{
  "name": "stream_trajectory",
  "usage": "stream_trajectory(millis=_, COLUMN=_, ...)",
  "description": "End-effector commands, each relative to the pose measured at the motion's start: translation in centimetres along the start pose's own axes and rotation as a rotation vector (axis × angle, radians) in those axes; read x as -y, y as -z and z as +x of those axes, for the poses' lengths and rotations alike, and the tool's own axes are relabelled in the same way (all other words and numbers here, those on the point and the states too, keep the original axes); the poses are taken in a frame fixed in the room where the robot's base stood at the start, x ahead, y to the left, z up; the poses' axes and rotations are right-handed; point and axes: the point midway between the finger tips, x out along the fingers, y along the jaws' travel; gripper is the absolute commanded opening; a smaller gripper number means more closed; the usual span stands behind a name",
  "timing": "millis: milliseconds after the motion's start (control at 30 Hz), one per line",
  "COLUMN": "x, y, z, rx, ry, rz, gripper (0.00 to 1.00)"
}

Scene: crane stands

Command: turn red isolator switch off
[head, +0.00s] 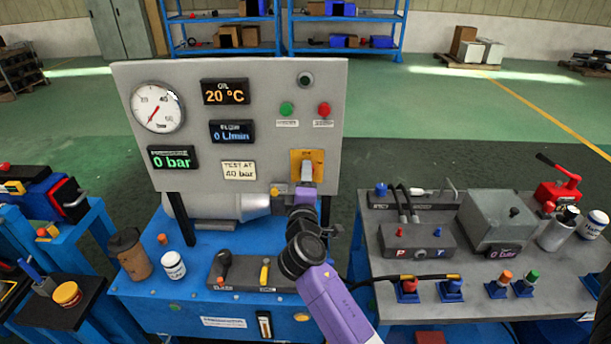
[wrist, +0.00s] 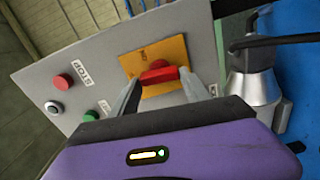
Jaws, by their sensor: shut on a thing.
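The red isolator switch (wrist: 158,75) has a red handle on a square yellow plate, seen in the wrist view. In the head view its yellow plate (head: 296,157) is at the lower right of the grey panel, and my gripper hides the red handle. My gripper (head: 307,172) reaches up to the plate from below. In the wrist view my gripper's two fingers (wrist: 160,90) are on either side of the red handle, shut on it. I cannot read the marks on the plate well enough to tell the switch position.
The grey panel (head: 225,115) carries a pressure gauge (head: 158,107), several displays, a green button (head: 287,109) and a red button (head: 324,109). Below it, the blue bench (head: 160,295) holds a cup, a jar and two levers. A grey bench (head: 400,320) with hydraulic parts stands on the right.

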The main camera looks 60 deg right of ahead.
Motion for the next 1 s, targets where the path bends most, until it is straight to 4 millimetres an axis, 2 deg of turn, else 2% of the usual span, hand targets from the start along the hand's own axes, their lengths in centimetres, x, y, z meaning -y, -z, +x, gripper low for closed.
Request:
stream_trajectory(millis=300, x=0.14, y=0.12, z=-0.07, rx=-0.003, ry=0.002, rz=-0.102, gripper=0.14)
stream_trajectory(millis=800, x=0.22, y=0.13, z=-0.08, rx=-0.003, ry=0.002, rz=-0.117, gripper=0.14)
stream_trajectory(millis=833, x=0.23, y=0.13, z=-0.08, rx=-0.003, ry=0.002, rz=-0.116, gripper=0.6)
stream_trajectory(millis=900, x=0.21, y=0.13, z=-0.08, rx=-0.003, ry=0.002, rz=-0.116, gripper=0.74)
stream_trajectory(millis=1000, x=0.17, y=0.1, z=-0.05, rx=-0.002, ry=0.001, rz=-0.115, gripper=0.76)
